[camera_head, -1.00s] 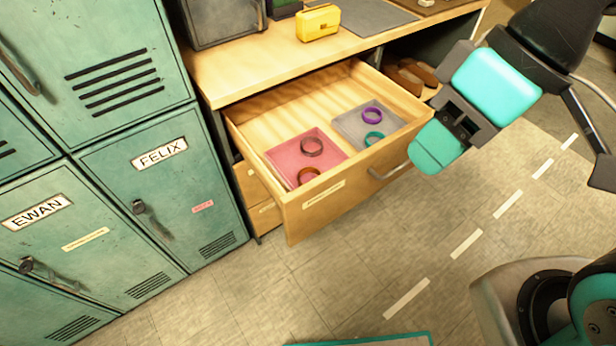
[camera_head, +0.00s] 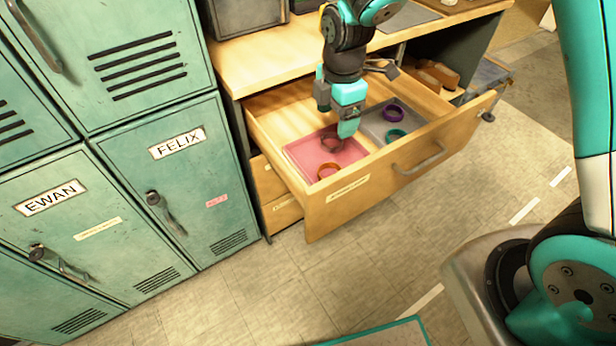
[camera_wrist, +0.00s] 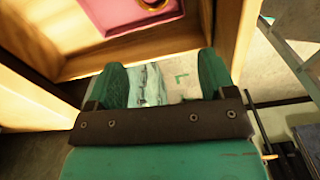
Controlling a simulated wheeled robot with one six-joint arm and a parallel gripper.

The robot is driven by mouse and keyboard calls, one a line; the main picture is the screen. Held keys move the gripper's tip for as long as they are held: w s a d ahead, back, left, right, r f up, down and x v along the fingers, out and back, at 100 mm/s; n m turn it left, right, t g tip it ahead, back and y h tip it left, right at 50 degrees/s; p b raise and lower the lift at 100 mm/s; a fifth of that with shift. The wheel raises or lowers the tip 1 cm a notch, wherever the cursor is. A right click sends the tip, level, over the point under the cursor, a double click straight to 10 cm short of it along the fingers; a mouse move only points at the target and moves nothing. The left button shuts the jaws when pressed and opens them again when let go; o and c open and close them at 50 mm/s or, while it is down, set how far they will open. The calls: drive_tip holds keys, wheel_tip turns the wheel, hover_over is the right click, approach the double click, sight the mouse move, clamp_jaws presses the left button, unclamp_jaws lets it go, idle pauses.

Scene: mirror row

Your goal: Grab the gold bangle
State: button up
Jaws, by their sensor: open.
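The gold bangle (camera_head: 328,171), orange-gold in the head view, lies in the front part of the pink tray (camera_head: 297,154) in the open drawer. In the wrist view a gold ring (camera_wrist: 153,5) shows at the top edge, partly cut off, in the pink tray (camera_wrist: 108,18). My gripper (camera_head: 337,112) is over the drawer, behind the gold bangle in the head view and near a dark brown bangle (camera_head: 331,144). In the wrist view my gripper (camera_wrist: 162,82) has its fingers apart, with no bangle between them.
A grey tray (camera_head: 372,126) beside the pink one holds a purple bangle (camera_head: 393,113) and a teal bangle (camera_head: 396,135). The drawer front (camera_head: 350,195) and side walls rise around the trays. Green lockers (camera_head: 180,195) stand at left; the desk top (camera_head: 235,75) overhangs behind.

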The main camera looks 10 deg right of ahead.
wheel_tip(320, 180, down, 3)
drive_tip(key=w+n, duration=0.1)
approach(330, 169)
drive_tip(key=s+a+f, duration=0.1)
drive_tip(key=s+f, duration=0.1)
drive_tip(key=shift+s+a, duration=0.35)
drive_tip(key=shift+w+d+f+p, duration=0.15)
drive_tip(key=shift+f+p, duration=0.15)
drive_tip(key=shift+f, duration=0.95)
drive_tip(key=shift+w+d+f+p, duration=0.15)
drive_tip(key=shift+f+p, duration=0.15)
drive_tip(key=shift+f, duration=1)
drive_tip(key=shift+s, duration=0.1)
drive_tip(key=c, duration=0.6)
